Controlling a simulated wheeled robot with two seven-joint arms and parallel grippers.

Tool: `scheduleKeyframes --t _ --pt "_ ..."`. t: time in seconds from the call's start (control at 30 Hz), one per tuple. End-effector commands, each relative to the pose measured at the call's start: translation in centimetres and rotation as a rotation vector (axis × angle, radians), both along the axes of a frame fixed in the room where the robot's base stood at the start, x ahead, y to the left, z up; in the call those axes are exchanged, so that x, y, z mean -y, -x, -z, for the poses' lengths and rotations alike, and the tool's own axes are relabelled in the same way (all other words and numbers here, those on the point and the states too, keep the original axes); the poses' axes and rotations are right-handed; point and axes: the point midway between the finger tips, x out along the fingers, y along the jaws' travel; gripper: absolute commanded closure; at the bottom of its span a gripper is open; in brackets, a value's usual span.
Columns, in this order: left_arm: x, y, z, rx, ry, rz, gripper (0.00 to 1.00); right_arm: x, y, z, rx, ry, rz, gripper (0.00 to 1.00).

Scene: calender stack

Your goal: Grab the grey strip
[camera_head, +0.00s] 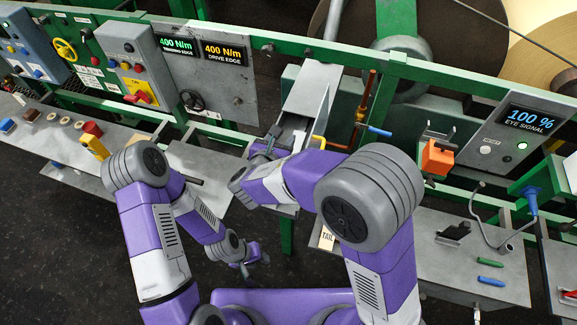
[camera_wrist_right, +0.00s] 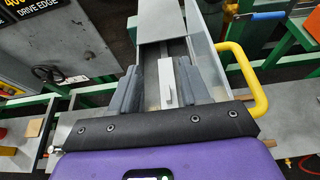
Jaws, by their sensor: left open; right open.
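A light grey strip (camera_wrist_right: 169,82) with a small raised block on it lies in a grey metal channel (camera_head: 309,92) in the right wrist view. My right gripper (camera_head: 276,143) is at the near end of the channel. Its two dark grey fingers stand apart on either side of the strip, and I see no clear contact. In the right wrist view the gripper (camera_wrist_right: 160,66) is open around the strip. In the head view the strip is mostly hidden by my right arm. My left gripper (camera_head: 251,267) is open and empty, low over the dark floor.
A yellow bent handle (camera_wrist_right: 256,80) sits just right of the channel. A brown rod (camera_head: 363,105) and a blue-gripped lever (camera_head: 379,131) stand nearby. An orange block (camera_head: 437,157) is further right. A grey shelf (camera_head: 470,258) with small tools lies at lower right.

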Motion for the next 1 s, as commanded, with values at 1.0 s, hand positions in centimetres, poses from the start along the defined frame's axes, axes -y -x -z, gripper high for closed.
scheduleKeyframes --t 1.0 --pt "0.0 -0.3 17.5 0.003 -0.001 0.0 0.57 0.6 -1.9 18.1 -0.001 0.002 0.005 0.54"
